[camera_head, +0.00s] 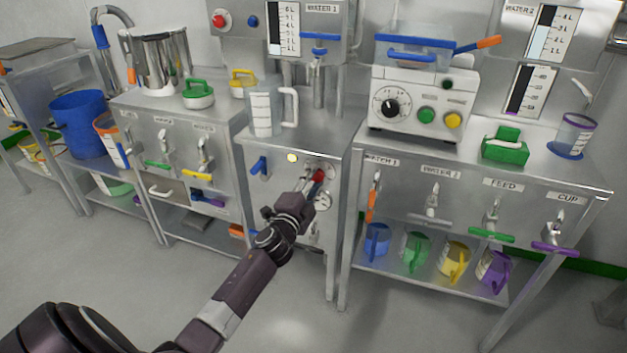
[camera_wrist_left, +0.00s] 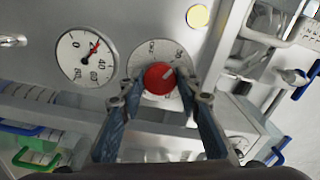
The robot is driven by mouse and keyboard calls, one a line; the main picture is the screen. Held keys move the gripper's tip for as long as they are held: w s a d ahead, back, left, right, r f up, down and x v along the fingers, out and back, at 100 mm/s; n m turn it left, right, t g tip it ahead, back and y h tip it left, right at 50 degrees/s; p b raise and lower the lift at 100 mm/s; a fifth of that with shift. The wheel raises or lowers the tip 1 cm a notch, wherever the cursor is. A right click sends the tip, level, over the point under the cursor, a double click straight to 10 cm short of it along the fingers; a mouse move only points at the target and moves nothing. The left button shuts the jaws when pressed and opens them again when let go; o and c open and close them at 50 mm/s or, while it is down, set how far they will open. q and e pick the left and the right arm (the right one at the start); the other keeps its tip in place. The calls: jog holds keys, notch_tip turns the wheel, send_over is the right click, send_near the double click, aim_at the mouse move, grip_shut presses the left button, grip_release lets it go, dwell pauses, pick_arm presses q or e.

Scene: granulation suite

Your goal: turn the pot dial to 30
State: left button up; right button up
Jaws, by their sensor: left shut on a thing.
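The dial has a red knob (camera_wrist_left: 158,78) on a round grey scale plate (camera_wrist_left: 140,58); the knob also shows in the head view (camera_head: 319,176) on the front of the middle steel unit. My left gripper (camera_wrist_left: 160,90) has its two fingers on either side of the knob and is shut on it. A pale mark on the knob points to the upper right in the wrist view, toward what looks like a 30. Other scale marks are partly hidden by the fingers. A white gauge (camera_wrist_left: 86,56) with a red needle sits beside the dial. My right gripper is not in view.
A clear jug (camera_head: 264,112) stands on the unit above the dial. A white machine with a black knob (camera_head: 390,108) stands to the right. The floor in front is clear.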

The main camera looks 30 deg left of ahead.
pick_arm(q)
jog(key=o, duration=0.9)
jog(key=shift+o, duration=1.3)
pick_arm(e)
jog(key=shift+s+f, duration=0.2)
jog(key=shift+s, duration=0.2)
pick_arm(q)
jog(key=shift+s+d+f, duration=0.1)
jog(key=shift+s+d, duration=0.05)
jog(key=shift+s, duration=0.3)
jog(key=v, duration=1.1)
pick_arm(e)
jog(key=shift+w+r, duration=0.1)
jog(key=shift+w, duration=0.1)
